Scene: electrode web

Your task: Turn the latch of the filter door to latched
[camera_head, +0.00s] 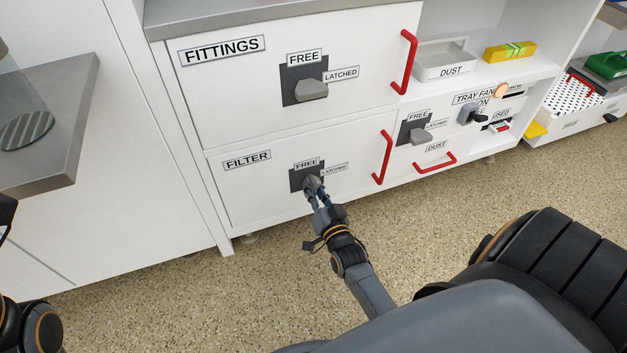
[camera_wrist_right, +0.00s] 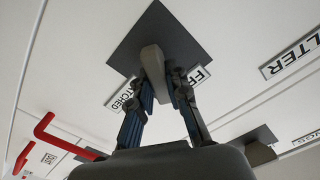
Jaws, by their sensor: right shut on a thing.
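The filter door (camera_head: 262,195) is the lower left white panel and looks shut. Its latch is a grey knob (camera_wrist_right: 152,62) on a dark square plate (camera_wrist_right: 168,35), with a FREE label (camera_head: 306,163) above and a LATCHED label (camera_head: 334,169) to the right. My right gripper (camera_head: 313,186) is at the latch and covers most of it in the head view. In the wrist view its fingers (camera_wrist_right: 160,85) lie on either side of the knob's end, shut on it. The knob seems to lie between the two labels; its exact angle is hard to tell.
The fittings door (camera_head: 230,85) with its own latch (camera_head: 311,90) is above. Red handles (camera_head: 384,157) (camera_head: 407,62) stick out at the doors' right sides. A grey worktop (camera_head: 60,95) juts out at left. The speckled floor in front is clear.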

